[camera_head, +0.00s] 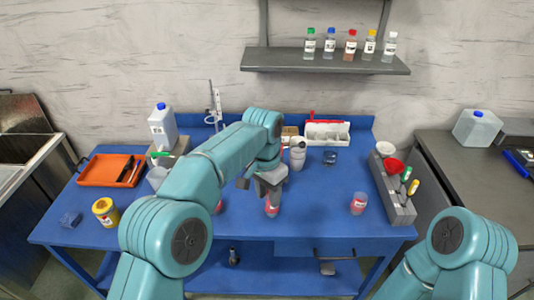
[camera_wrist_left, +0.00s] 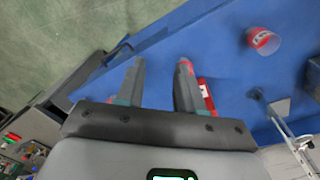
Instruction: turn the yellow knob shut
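I cannot make out a yellow knob for certain in either view. A yellow-lidded jar (camera_head: 105,211) stands at the table's left front. My left gripper (camera_head: 270,194) is over the middle of the blue table, pointing down. In the left wrist view its two fingers (camera_wrist_left: 161,75) are apart with nothing clear between them. A red-labelled thing (camera_wrist_left: 203,93) shows just beyond the right finger there, partly hidden. My right arm is at the lower right, and its gripper is out of view.
The blue table (camera_head: 325,215) has an orange tray (camera_head: 110,170), a white jug (camera_head: 162,127), a thin stand (camera_head: 217,105), a white bin (camera_head: 327,132) and a red-labelled beaker (camera_head: 359,203). A grey rack (camera_head: 393,200) holds tools at the right. A shelf (camera_head: 325,62) bears several bottles.

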